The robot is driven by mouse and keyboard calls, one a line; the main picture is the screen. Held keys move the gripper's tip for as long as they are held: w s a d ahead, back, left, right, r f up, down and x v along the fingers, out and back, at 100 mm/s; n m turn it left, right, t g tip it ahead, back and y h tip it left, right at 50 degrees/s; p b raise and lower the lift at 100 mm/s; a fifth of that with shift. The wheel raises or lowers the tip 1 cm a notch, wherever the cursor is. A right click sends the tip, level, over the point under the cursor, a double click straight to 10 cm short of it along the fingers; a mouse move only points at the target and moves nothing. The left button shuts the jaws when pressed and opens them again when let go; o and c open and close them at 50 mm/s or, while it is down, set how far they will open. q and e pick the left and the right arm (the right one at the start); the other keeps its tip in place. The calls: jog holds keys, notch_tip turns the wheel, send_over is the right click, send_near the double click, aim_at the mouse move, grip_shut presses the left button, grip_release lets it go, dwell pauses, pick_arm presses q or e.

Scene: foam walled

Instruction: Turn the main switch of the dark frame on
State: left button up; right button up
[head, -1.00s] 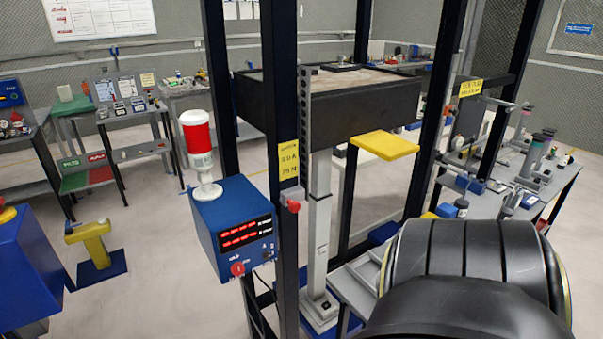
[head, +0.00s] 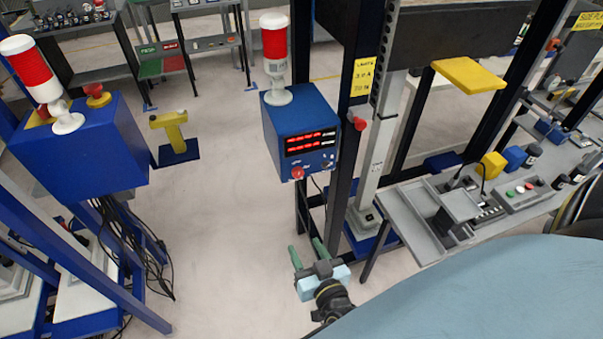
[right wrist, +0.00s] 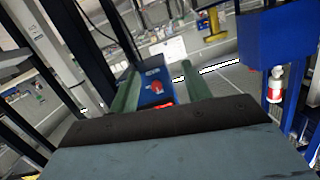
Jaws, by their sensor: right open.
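The dark frame (head: 341,200) stands in the middle of the head view. A blue control box (head: 300,128) with lit red displays is mounted on it. A red rotary knob (head: 297,172) sits low on the box's front; its exact setting is too small to read. My right gripper (head: 304,244), with green fingers, is open and empty, below and in front of the box. In the right wrist view the red knob (right wrist: 157,87) shows between the open fingers (right wrist: 168,80), apart from them. My left gripper is not in view.
A red and white beacon (head: 276,52) stands on the box. A red button (head: 359,123) juts from the frame post. A blue machine (head: 85,150) with cables stands at left. A grey bench (head: 420,225) is at right.

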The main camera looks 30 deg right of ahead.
aim_at(299, 175)
jog(key=d+r+m+t+h, duration=0.1)
jog(key=d+r+m+h, duration=0.15)
jog(key=r, duration=0.55)
jog(key=shift+n, duration=0.35)
jog(key=x, duration=0.7)
jog(key=p+x, duration=0.1)
jog(key=x, duration=0.6)
jog(key=shift+w+d+r, duration=0.1)
jog(key=shift+d+r, duration=0.05)
jog(key=shift+r, duration=0.05)
jog(key=c, duration=1)
